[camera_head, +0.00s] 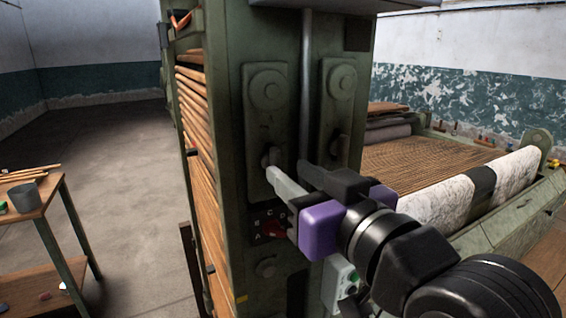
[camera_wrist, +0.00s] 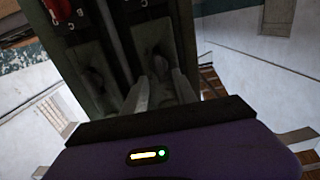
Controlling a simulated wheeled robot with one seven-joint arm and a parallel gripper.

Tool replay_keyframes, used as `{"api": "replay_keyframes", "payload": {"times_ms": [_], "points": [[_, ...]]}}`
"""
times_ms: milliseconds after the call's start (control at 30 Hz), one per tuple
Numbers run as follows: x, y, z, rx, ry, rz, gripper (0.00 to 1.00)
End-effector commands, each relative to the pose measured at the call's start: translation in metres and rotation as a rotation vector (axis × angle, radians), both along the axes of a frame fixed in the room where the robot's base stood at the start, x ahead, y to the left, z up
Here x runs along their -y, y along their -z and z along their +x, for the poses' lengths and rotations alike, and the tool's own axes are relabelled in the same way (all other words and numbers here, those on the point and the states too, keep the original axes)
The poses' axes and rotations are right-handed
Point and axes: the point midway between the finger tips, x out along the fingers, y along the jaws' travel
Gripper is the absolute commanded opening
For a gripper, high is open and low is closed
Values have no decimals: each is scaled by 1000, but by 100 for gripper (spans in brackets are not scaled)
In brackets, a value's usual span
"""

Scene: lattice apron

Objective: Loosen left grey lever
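The left grey lever (camera_head: 271,156) sits low on its upright green plate (camera_head: 266,122) on the machine's post. Its lower part is hard to make out behind my fingertips. My gripper (camera_head: 289,170) reaches up to the post from the lower right, its fingers spread with a gap between them. The pale left finger overlaps the left lever; I cannot tell whether they touch. The darker finger lies between the two plates. In the wrist view, my gripper (camera_wrist: 162,78) also shows open, with nothing clear between the fingertips.
A matching right lever (camera_head: 341,149) is close beside my gripper. A red switch (camera_head: 273,228) is below the left plate. A small table (camera_head: 33,207) with a grey cup stands at far left. White cloth rolls and the loom bed extend right. Open floor lies left.

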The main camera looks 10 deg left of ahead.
Motion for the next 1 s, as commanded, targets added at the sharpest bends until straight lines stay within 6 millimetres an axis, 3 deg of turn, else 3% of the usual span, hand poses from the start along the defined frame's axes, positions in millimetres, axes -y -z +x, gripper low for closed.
{"api": "replay_keyframes", "payload": {"times_ms": [267, 600, 767, 1000], "points": [[-18, -1, 26, 1, 0, 1, 34], [-20, 0, 29, 2, 0, 1, 34], [-20, 0, 29, 2, 1, 1, 2], [-20, 0, 29, 2, 0, 0, 0]]}}
